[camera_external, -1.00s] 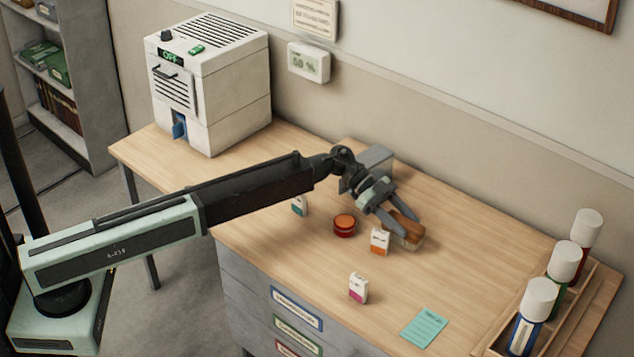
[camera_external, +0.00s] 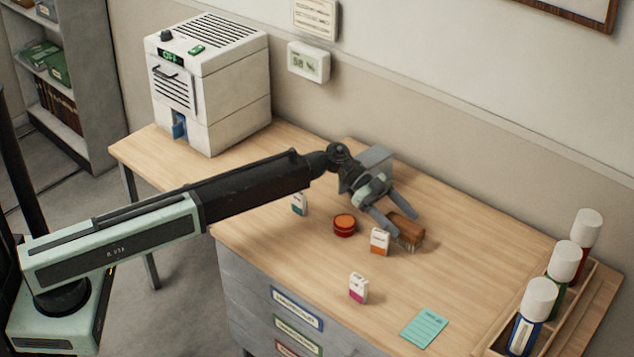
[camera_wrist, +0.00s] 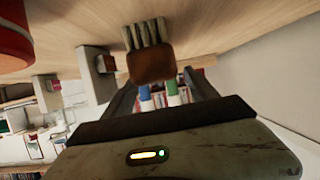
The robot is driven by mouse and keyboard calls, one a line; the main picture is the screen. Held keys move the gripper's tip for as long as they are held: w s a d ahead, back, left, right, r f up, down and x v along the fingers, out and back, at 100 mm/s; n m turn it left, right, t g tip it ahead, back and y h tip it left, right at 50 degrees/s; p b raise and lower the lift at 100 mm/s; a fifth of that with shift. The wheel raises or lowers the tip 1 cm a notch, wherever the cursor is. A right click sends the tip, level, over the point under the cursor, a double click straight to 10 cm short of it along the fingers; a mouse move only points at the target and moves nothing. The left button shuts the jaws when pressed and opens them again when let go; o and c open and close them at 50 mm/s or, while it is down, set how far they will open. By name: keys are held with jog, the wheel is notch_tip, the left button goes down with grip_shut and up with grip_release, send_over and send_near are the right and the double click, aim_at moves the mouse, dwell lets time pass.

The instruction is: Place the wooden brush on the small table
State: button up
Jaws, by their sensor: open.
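The wooden brush (camera_external: 408,232) lies on the light wood tabletop (camera_external: 460,265), right of the orange-labelled box. It is brown with pale bristles. My gripper (camera_external: 405,218) is open, with its fingers pointing down-right close to the brush's near end. In the wrist view the brush (camera_wrist: 150,66) shows just beyond and between the spread fingers, its bristles at the top of the picture. Whether a finger touches it I cannot tell. No separate small table is clearly identifiable.
An orange-labelled box (camera_external: 380,241), a red round tin (camera_external: 344,225), a teal-labelled box (camera_external: 299,204) and a pink-labelled box (camera_external: 358,288) stand nearby. A teal note (camera_external: 424,328) lies in front. A wooden rack (camera_external: 565,325) holds white-capped bottles at right. A white machine (camera_external: 210,85) stands at back left.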

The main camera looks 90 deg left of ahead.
jog(key=shift+s+a+r+p, duration=0.5)
jog(key=shift+s+a+r, duration=0.15)
jog(key=shift+r, duration=0.1)
notch_tip(320, 180, up, 6)
jog(key=p, duration=0.6)
jog(key=shift+w+d+r, duration=0.15)
jog(key=shift+r, duration=0.05)
jog(key=shift+c, duration=1.2)
jog(key=shift+f, duration=0.15)
